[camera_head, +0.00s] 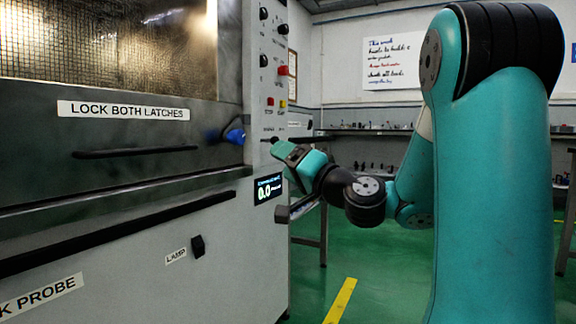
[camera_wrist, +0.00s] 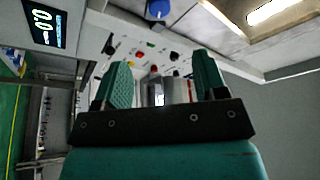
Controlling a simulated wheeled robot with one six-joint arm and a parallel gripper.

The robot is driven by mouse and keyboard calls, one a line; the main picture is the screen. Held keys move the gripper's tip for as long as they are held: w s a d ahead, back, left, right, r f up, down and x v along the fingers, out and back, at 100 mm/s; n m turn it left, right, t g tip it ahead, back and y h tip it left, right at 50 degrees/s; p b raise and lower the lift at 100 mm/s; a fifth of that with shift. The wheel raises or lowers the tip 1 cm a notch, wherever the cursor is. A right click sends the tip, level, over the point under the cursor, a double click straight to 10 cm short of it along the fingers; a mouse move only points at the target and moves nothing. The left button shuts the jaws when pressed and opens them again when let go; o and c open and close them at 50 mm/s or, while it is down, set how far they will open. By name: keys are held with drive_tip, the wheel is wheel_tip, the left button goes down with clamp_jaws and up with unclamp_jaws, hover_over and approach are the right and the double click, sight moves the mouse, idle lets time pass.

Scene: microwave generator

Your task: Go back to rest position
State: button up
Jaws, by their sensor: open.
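My gripper (camera_head: 281,150) is at the end of my teal arm, in front of the right side of the grey microwave generator (camera_head: 235,255). It is near the control panel, above and right of the lit display (camera_head: 268,188) that reads 0.0. In the wrist view the two teal fingers of my gripper (camera_wrist: 164,78) stand apart. Beyond them are the panel and grey cylindrical shapes that I cannot identify. Whether the fingers touch the panel is unclear. A blue latch knob (camera_head: 235,135) is left of my gripper; a blue knob (camera_wrist: 158,9) also shows in the wrist view.
The control panel has several black knobs, a red button (camera_head: 283,71) and small coloured switches. A long black door handle (camera_head: 135,151) and a lamp switch (camera_head: 198,246) stick out from the front. A bench (camera_head: 370,132) runs along the back wall. Green floor (camera_head: 375,280) is open between.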

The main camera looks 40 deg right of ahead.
idle(0.3)
drive_tip(key=s+a+f+n+g+y+p, duration=0.1)
drive_tip(key=a+f+n+g+y+p, duration=0.2)
drive_tip(key=a, duration=0.5)
drive_tip(key=s+a+f+n+g+y+p, duration=0.1)
drive_tip(key=s+a+n+g+y, duration=0.15)
drive_tip(key=a+n+g, duration=0.4)
drive_tip(key=a+f+n+g+y+p, duration=0.1)
drive_tip(key=a+f+g+y+p, duration=0.15)
drive_tip(key=a, duration=0.65)
drive_tip(key=s+a+f+n+g+h+p, duration=0.2)
drive_tip(key=s+g, duration=0.3)
drive_tip(key=s, duration=0.3)
drive_tip(key=s+a+f+n+g+h+p, duration=0.1)
drive_tip(key=s+a+n+g+h+p, duration=0.2)
drive_tip(key=s, duration=0.5)
wheel_tip(320, 180, up, 38)
drive_tip(key=d+g+p, duration=0.1)
drive_tip(key=p, duration=3.6)
drive_tip(key=shift+s+d+f, duration=0.15)
drive_tip(key=shift+s+f, duration=0.05)
drive_tip(key=shift+s, duration=0.1)
